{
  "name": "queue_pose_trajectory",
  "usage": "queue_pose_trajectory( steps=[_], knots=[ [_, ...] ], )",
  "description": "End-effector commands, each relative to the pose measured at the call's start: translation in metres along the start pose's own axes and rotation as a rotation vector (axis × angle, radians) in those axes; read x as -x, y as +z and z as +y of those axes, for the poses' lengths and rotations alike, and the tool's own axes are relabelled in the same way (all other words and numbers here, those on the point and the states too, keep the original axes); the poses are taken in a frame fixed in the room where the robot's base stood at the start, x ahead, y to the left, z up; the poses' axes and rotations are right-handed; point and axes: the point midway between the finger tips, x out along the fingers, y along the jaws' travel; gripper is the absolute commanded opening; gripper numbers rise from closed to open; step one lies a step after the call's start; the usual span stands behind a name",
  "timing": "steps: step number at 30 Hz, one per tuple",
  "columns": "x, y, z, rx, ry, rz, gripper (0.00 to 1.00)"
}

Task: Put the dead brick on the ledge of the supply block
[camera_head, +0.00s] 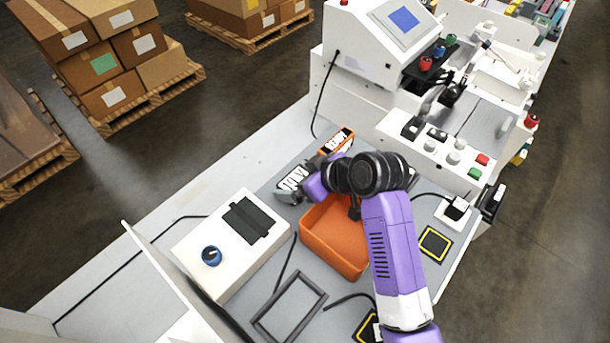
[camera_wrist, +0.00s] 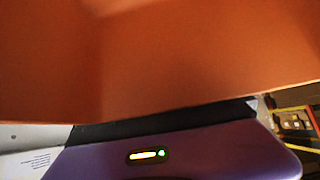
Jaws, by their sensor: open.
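A dark brick with a white label (camera_head: 292,179) lies on the grey mat, just beyond my gripper. A second brick with an orange edge and a white label (camera_head: 337,141) lies further back. I cannot tell which one is dead. A cream block with a blue knob and a dark recessed top (camera_head: 201,260) stands at left and may be the supply block; no name is readable. My gripper (camera_head: 288,197) is open, low beside the dark brick and partly hidden by my purple wrist; contact is unclear. The wrist view is mostly filled by a blurred orange surface, with no brick recognizable.
An orange bin (camera_head: 332,268) sits on the mat under my forearm. A dark rectangular frame (camera_head: 289,307) and cables lie at the front. A small white block (camera_head: 453,212) and a yellow-edged pad (camera_head: 435,243) are at right. A white machine (camera_head: 390,60) stands behind.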

Motion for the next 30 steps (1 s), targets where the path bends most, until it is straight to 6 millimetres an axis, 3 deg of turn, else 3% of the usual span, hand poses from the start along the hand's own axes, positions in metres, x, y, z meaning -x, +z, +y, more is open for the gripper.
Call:
queue_pose_trajectory(
  steps=[5,18,24,30],
  knots=[
    [0.018,-0.001,0.001,-0.001,0.002,0.003,1.00],
    [0.102,-0.001,0.001,0.001,0.003,0.003,1.00],
    [0.119,-0.001,0.001,0.000,0.000,0.001,1.00],
    [0.121,-0.001,0.000,0.000,0.000,0.000,1.00]
  ],
)
